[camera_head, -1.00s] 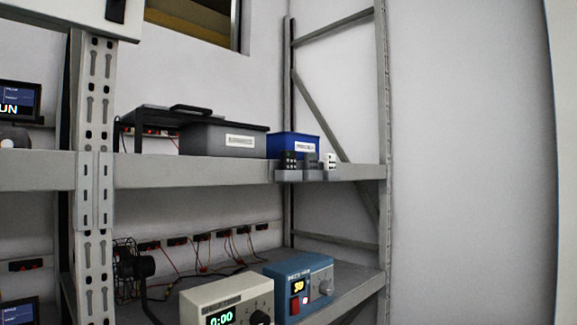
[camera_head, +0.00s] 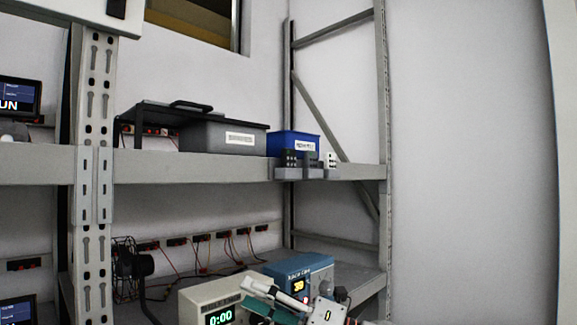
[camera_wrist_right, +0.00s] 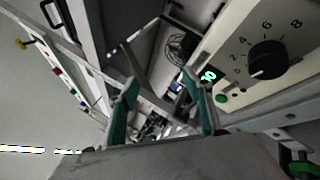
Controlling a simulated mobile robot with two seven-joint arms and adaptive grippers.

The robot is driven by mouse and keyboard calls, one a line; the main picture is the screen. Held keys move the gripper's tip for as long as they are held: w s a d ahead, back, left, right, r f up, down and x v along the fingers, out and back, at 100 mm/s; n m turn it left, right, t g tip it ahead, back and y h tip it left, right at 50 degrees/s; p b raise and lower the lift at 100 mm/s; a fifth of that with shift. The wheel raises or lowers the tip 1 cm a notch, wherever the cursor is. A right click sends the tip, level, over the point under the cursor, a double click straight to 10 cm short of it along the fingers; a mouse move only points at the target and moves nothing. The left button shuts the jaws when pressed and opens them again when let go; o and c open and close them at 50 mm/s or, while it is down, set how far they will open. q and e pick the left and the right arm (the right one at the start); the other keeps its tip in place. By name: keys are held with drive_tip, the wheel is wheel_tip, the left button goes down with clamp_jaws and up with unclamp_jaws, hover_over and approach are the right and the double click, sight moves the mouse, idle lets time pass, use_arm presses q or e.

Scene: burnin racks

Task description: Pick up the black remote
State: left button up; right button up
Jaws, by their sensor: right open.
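The black remote (camera_head: 290,159) stands upright at the left of a grey holder (camera_head: 288,174) on the front edge of the upper shelf. A grey remote (camera_head: 311,159) and a white remote (camera_head: 330,160) stand to its right. My right gripper (camera_head: 252,295), with white and teal fingers, is low in the head view, in front of the instruments and well below the remotes. In the right wrist view its two teal fingers (camera_wrist_right: 160,88) are apart with nothing held between them. No remote can be made out there. My left gripper is not in view.
A blue bin (camera_head: 293,140) and a grey bin (camera_head: 224,139) sit behind on the upper shelf (camera_head: 190,169). A cream instrument (camera_head: 205,298) and a blue instrument (camera_head: 290,268) stand on the lower shelf, close to my gripper. A rack post (camera_head: 384,100) rises at right.

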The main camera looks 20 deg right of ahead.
wheel_tip(320, 180, up, 7)
drive_tip(key=w+d+n+h, duration=0.1)
drive_tip(key=w+n+h, duration=0.1)
drive_tip(key=n, duration=0.2)
drive_tip(key=t+h, duration=0.5)
drive_tip(key=h, duration=0.3)
approach(292, 159)
drive_tip(key=x, duration=0.2)
drive_tip(key=p+x, duration=0.1)
drive_tip(key=x, duration=0.5)
drive_tip(key=shift+w+a, duration=0.25)
drive_tip(key=shift+a, duration=0.05)
drive_tip(key=shift+w+a+p, duration=0.15)
drive_tip(key=shift+w+p, duration=0.15)
drive_tip(key=shift+w, duration=0.1)
drive_tip(key=shift+s, duration=0.1)
drive_tip(key=c, duration=1.2)
